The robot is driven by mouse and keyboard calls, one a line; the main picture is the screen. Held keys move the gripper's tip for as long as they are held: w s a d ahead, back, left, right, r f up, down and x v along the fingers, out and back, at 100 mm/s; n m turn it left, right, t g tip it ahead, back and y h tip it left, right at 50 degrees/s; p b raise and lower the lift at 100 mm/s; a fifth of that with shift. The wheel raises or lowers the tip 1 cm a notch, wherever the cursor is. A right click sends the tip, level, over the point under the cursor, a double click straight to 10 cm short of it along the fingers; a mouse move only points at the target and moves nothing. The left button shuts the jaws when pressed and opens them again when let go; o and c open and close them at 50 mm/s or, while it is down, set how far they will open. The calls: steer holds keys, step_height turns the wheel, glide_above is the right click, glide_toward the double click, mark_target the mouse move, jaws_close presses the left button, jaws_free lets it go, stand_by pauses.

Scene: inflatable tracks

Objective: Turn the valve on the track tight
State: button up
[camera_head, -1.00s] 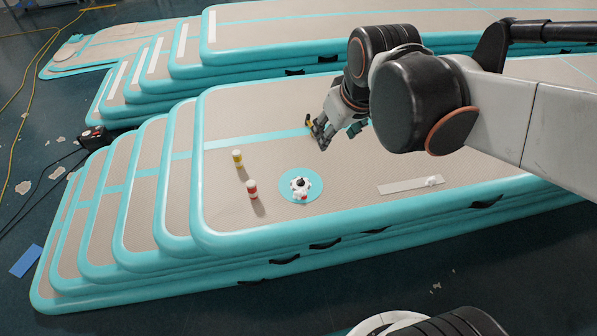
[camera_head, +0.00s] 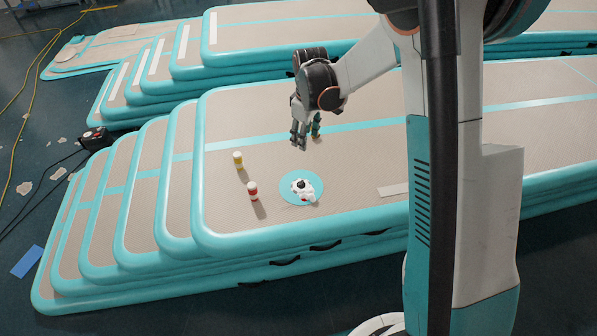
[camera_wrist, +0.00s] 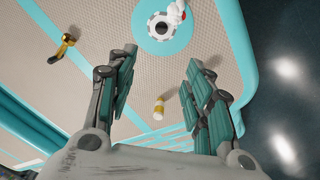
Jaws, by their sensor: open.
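The valve (camera_head: 302,187), a small white round piece with a dark centre, sits on a turquoise disc (camera_head: 286,197) on the inflatable track. It also shows at the top of the wrist view (camera_wrist: 158,27), with a white and red part (camera_wrist: 178,12) beside it, cut by the frame edge. My gripper (camera_head: 307,136) is above the track, behind the valve in the head view and apart from it. In the wrist view its fingers (camera_wrist: 160,66) are spread with nothing between the tips.
A yellow-labelled bottle (camera_head: 238,159) and a red-labelled bottle (camera_head: 252,190) stand left of the valve. A gold and black tool (camera_wrist: 63,47) lies on the track. A pale strip (camera_head: 392,191) is partly hidden by my arm. Stepped tracks fall away left.

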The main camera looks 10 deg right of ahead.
steer(key=n+g, duration=0.1)
steer(key=n, duration=0.1)
glide_toward(301, 182)
step_height(301, 182, down, 8)
steer(key=b, duration=0.5)
steer(key=shift+w+f, duration=0.1)
steer(key=shift+f, duration=0.15)
steer(key=c, duration=1.1)
